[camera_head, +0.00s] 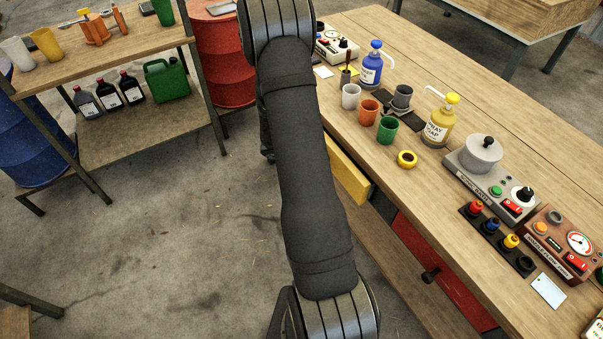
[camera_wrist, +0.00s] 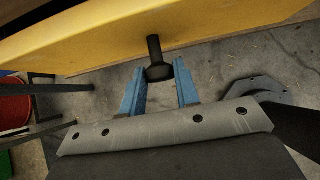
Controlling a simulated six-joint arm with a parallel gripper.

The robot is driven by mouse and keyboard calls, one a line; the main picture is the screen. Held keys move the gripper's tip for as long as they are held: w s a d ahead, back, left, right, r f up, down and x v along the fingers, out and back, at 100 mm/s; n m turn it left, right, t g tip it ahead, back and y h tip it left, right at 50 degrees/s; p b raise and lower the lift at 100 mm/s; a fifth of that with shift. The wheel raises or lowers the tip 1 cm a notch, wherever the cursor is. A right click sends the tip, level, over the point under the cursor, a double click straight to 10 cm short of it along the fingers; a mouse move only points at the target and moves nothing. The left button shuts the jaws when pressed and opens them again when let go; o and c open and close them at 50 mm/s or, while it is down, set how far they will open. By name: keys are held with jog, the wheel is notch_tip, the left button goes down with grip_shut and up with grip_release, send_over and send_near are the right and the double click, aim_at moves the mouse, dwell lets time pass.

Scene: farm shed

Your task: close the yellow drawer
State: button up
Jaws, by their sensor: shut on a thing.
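The yellow drawer (camera_head: 349,173) is under the near edge of the workbench, partly behind my arm in the head view. Its front seems to jut out from the bench; how far is hard to tell. In the wrist view its yellow front (camera_wrist: 215,38) spans the top, with a black knob (camera_wrist: 153,47) sticking out. My gripper (camera_wrist: 158,80) has its two blue fingers on either side of the knob's end and is shut on it. My gripper is hidden in the head view.
A red drawer (camera_head: 428,262) with a dark knob is further right under the bench. The bench top (camera_head: 395,165) holds cups, soap bottles and control boxes. A shelf (camera_head: 150,125) and a red barrel (camera_head: 223,60) stand at the left and back. The concrete floor (camera_head: 190,225) is open.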

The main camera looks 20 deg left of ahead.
jog(key=shift+w+d, duration=1.35)
jog(key=shift+w, duration=0.05)
jog(key=o, duration=1.9)
jog(key=v, duration=0.7)
jog(key=shift+d+f, duration=0.1)
